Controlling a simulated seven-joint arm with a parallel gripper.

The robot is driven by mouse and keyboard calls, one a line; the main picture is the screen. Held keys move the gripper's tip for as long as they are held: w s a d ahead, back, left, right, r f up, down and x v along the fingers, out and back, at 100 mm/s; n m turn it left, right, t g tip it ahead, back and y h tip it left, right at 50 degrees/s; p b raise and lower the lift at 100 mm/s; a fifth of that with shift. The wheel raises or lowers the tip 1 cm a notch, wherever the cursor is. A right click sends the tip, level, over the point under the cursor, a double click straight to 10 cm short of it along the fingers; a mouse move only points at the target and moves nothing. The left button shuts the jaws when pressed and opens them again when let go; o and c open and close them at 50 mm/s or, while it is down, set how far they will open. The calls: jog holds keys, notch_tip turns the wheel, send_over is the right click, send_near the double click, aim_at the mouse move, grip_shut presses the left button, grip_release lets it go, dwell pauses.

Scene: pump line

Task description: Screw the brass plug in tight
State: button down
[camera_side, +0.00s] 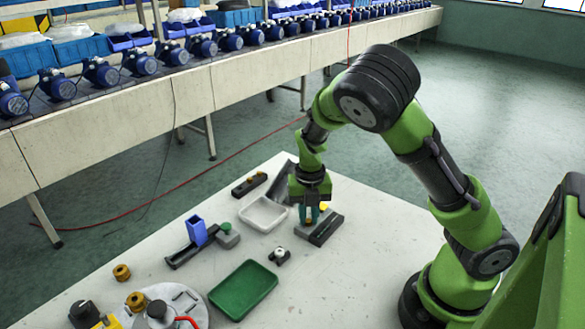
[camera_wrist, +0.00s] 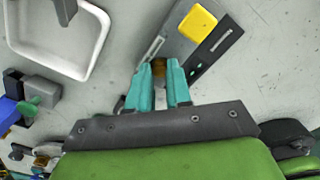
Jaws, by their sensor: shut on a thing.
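My gripper (camera_side: 309,217) points down over a dark grey block (camera_side: 328,231) on the white table. In the wrist view its two teal fingers (camera_wrist: 165,85) are shut on the brass plug (camera_wrist: 159,68), of which only a small brown-gold part shows between the tips. The plug is at the near end of the grey block, which also shows in the wrist view (camera_wrist: 172,42) with a yellow square piece (camera_wrist: 198,23) on top and a black strip (camera_wrist: 215,48) alongside. I cannot tell how deep the plug sits in the block, because the fingers hide it.
A white tray (camera_side: 246,218) lies just left of my gripper. A conveyor with blue pumps (camera_side: 139,62) runs behind. Table right of the block is clear.

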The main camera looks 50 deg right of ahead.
jog(key=shift+m, duration=0.5)
jog(key=m, duration=0.4)
jog(key=shift+s+f, duration=0.1)
jog(key=shift+m, duration=1.5)
jog(key=c, duration=1.2)
grip_release()
jog(key=shift+c, duration=0.2)
